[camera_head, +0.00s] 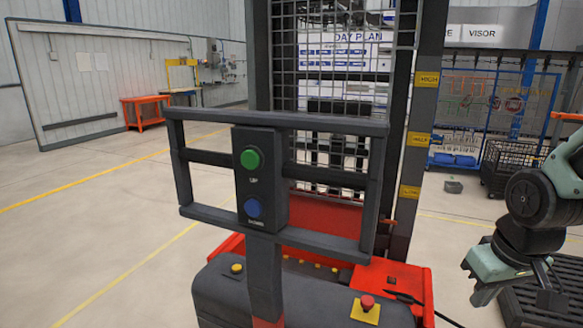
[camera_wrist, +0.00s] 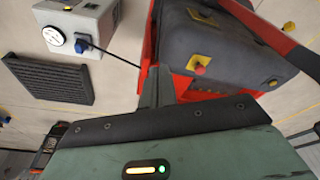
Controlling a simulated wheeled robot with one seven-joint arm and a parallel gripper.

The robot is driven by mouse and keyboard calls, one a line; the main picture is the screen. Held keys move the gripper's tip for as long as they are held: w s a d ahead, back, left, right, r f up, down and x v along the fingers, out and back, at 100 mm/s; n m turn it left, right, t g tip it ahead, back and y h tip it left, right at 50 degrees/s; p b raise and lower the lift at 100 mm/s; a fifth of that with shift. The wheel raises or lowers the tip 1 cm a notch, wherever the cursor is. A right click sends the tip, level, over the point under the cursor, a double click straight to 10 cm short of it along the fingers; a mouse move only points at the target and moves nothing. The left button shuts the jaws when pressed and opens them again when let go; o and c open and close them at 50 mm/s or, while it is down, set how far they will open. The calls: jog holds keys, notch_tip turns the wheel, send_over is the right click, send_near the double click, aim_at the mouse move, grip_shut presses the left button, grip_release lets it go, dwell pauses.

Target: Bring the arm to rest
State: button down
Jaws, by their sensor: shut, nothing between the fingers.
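My arm reaches in from the right edge of the head view, bent downward. My gripper (camera_head: 546,292) hangs at the lower right, beside the red and dark stacker (camera_head: 300,295) and apart from it in that view. In the wrist view my gripper (camera_wrist: 157,78) has its narrow grey fingers together at the centre, with nothing held. The stacker's red edge (camera_wrist: 185,88) lies behind the fingers there. I cannot tell the exact gap between them.
A control post with a green button (camera_head: 250,159) and a blue button (camera_head: 254,207) stands in front. A black slatted pallet (camera_head: 512,302) lies below my gripper. A grey charger box (camera_wrist: 98,22) has a cable to the stacker. Open floor (camera_head: 110,220) is at left.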

jog(key=s+a+r+n+g, duration=0.2)
jog(key=s+a+n, duration=0.4)
jog(key=s+a, duration=0.9)
jog(key=a, duration=0.2)
jog(key=shift+s+a+n+y, duration=0.15)
jog(key=shift+a+n+y, duration=0.15)
jog(key=shift+a+n, duration=0.1)
